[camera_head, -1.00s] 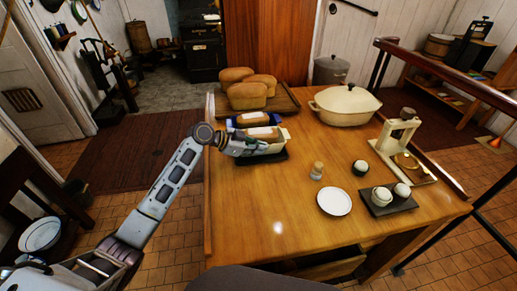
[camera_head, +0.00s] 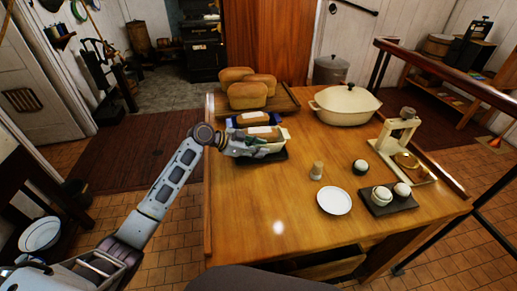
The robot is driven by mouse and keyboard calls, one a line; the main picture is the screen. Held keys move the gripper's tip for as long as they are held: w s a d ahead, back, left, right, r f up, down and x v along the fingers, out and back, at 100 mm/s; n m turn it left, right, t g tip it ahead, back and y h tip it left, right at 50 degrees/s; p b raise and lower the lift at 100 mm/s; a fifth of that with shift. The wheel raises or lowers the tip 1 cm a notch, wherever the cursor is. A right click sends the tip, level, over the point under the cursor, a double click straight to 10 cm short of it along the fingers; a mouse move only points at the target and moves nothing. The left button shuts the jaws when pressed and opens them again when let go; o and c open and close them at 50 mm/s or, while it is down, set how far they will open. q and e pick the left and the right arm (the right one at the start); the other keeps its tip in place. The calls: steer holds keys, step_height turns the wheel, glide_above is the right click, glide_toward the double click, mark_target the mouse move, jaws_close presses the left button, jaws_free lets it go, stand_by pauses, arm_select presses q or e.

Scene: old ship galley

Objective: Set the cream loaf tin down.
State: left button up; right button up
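The cream loaf tin (camera_head: 276,147) is at the back left of the wooden table, with a brown loaf and a pale label showing in it. It is at or just above a dark mat (camera_head: 276,157); I cannot tell if it touches. My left gripper (camera_head: 258,147) reaches in from the left, with its fingers at the tin's near left side. The fingers are too small and overlapped to show whether they grip the wall. My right gripper is not in view.
A blue tin with a loaf (camera_head: 249,119) stands just behind. Behind that, several loaves lie on a wooden tray (camera_head: 286,106). A cream lidded casserole (camera_head: 346,106) is right. The table's near left is clear.

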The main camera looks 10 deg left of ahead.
arm_select(q)
steer(key=shift+r, duration=0.2)
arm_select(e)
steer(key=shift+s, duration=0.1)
arm_select(q)
steer(key=shift+s+a+r, duration=0.25)
steer(key=shift+a, duration=0.3)
steer(key=v, duration=1)
steer(key=shift+s+a+r, duration=0.15)
steer(key=shift+a+r, duration=0.05)
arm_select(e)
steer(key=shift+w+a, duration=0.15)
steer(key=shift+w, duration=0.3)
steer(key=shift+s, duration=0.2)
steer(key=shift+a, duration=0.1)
